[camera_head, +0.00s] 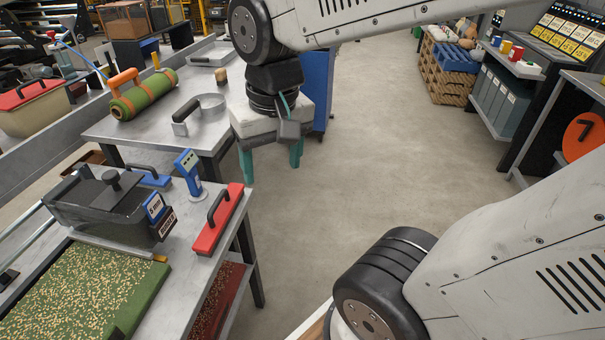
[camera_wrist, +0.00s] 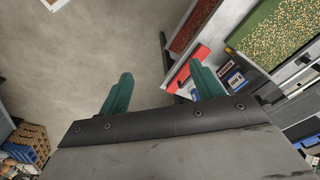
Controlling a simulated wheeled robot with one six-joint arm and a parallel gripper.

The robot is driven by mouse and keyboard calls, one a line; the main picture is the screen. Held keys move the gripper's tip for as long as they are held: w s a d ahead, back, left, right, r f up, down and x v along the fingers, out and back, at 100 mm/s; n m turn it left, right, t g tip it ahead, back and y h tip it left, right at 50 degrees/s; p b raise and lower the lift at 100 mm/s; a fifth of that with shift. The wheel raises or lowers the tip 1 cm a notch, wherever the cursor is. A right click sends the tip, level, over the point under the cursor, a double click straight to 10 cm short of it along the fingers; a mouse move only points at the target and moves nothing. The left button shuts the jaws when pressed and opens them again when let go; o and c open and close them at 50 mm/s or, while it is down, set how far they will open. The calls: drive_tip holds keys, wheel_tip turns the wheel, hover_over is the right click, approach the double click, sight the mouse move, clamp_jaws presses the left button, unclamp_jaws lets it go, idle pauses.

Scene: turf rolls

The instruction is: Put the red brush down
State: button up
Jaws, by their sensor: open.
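The red brush (camera_head: 218,218) with a black arched handle lies on the front metal table (camera_head: 178,262), along its right edge. It also shows in the wrist view as a red strip (camera_wrist: 189,66), partly hidden behind one finger. My gripper (camera_head: 271,160), with teal fingers, is open and empty. It hangs pointing down over the aisle, beyond and to the right of the brush, apart from it. Both spread fingers show in the wrist view (camera_wrist: 161,86), with floor between them.
A dark lidded bin (camera_head: 100,208), a blue stand (camera_head: 188,172) and a seeded green turf slab (camera_head: 85,290) share the front table. The back table (camera_head: 150,132) holds a green roll (camera_head: 143,95) with an orange handle. The floor (camera_head: 390,160) to the right is clear.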

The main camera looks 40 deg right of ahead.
drive_tip(key=s+n, duration=0.2)
drive_tip(key=s, duration=0.4)
drive_tip(key=shift+s+d+r, duration=0.25)
drive_tip(key=shift+s+r, duration=0.05)
drive_tip(key=shift+s, duration=0.1)
idle(0.7)
